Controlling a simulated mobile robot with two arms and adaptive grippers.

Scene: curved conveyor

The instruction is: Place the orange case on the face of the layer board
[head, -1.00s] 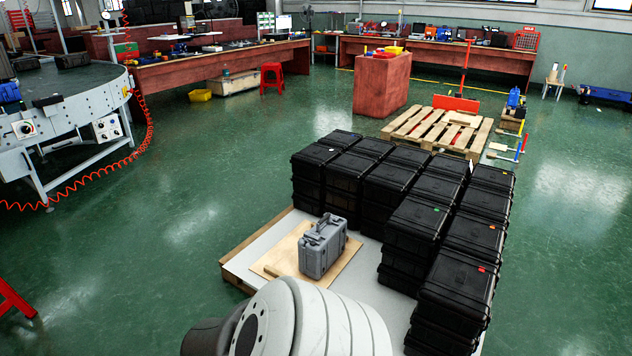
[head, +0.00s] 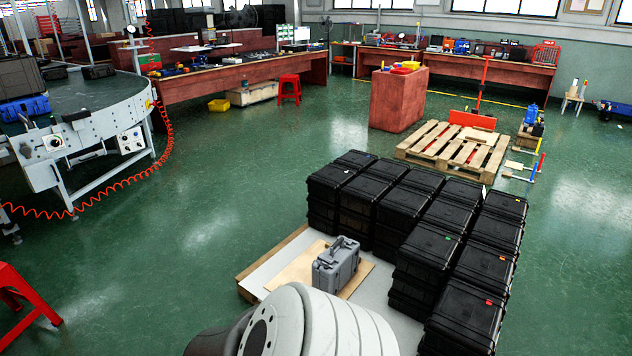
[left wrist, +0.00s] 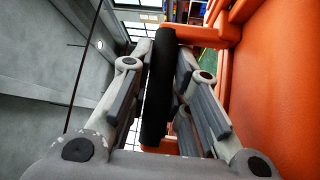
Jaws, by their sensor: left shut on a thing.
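The orange case (left wrist: 275,95) fills the right side of the left wrist view; it does not show in the head view. My left gripper (left wrist: 160,60) has its fingers on either side of a black bar, which looks like the case's handle (left wrist: 157,95), and is shut on it. A tan wooden board (head: 297,266), which looks like the layer board, lies on a pale sheet at the near left of the stacked cases. A grey case (head: 336,266) stands upright on it. My arm hides the near part of the board. My right gripper is not in view.
Several stacked black cases (head: 430,250) stand behind and to the right of the board. A curved conveyor (head: 100,115) with cases on it is at the left. A red stool (head: 22,300) is at the near left. Green floor (head: 190,225) between is clear.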

